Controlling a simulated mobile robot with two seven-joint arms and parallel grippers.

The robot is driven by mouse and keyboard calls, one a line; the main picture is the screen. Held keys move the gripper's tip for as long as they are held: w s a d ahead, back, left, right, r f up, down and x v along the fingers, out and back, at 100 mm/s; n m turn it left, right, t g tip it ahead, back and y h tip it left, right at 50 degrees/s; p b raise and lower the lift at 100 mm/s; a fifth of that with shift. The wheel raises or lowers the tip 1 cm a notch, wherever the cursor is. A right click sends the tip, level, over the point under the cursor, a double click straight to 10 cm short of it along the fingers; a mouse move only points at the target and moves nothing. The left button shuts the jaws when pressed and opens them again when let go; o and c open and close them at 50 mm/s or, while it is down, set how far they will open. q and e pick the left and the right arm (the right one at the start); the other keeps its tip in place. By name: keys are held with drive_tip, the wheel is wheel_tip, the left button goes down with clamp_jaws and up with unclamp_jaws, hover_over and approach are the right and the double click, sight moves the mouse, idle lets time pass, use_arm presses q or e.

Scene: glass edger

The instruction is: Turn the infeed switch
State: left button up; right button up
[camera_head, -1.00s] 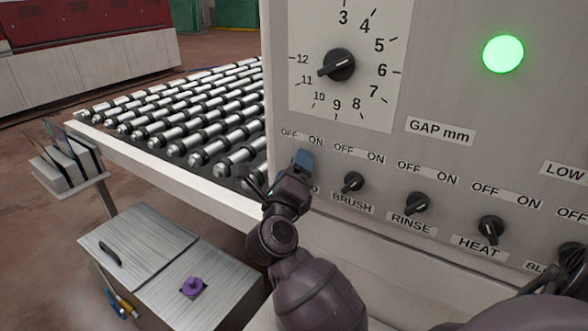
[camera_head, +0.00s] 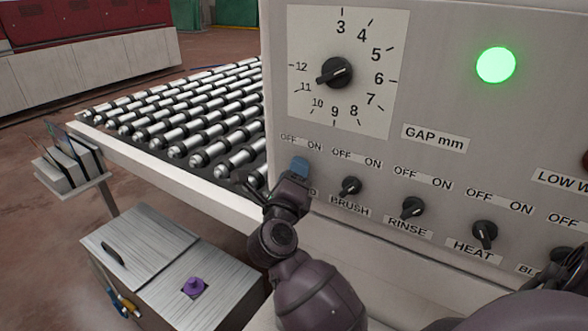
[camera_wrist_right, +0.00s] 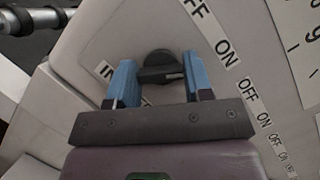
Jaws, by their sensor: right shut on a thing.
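The infeed switch (camera_wrist_right: 160,62) is a black knob on the grey panel, seen in the right wrist view between OFF and ON labels and a label partly reading "IN". My right gripper (camera_wrist_right: 158,80) has its blue fingers on both sides of the knob and is shut on it. The knob's pale mark points right in that view, nearer the ON side than OFF. In the head view my right gripper (camera_head: 299,167) is at the leftmost switch position and hides the knob and most of its label. My left gripper is not in view.
To the right on the panel are the brush (camera_head: 350,186), rinse (camera_head: 413,207) and heat (camera_head: 484,233) knobs. The gap dial (camera_head: 335,72) is above, with a lit green lamp (camera_head: 496,65). A roller conveyor (camera_head: 190,125) lies left; a metal cabinet (camera_head: 150,255) stands below it.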

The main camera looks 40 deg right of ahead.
use_arm(q)
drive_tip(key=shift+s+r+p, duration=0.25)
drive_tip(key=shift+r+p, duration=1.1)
drive_tip(key=shift+p, duration=0.2)
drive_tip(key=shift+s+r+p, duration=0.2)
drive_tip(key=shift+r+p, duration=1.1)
drive_tip(key=shift+p, duration=0.25)
use_arm(e)
drive_tip(key=shift+n+g+y, duration=0.55)
drive_tip(key=shift+n+y, duration=0.05)
drive_tip(key=shift+n, duration=1.45)
drive_tip(key=shift+n+g+y, duration=0.5)
drive_tip(key=shift+n+y, duration=0.1)
drive_tip(key=shift+n, duration=1.4)
drive_tip(key=shift+n+g+y, duration=0.55)
drive_tip(key=shift+n+y, duration=0.05)
drive_tip(key=shift+n, duration=1.45)
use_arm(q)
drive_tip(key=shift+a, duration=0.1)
use_arm(e)
drive_tip(key=o, duration=0.9)
drive_tip(key=shift+r, duration=0.1)
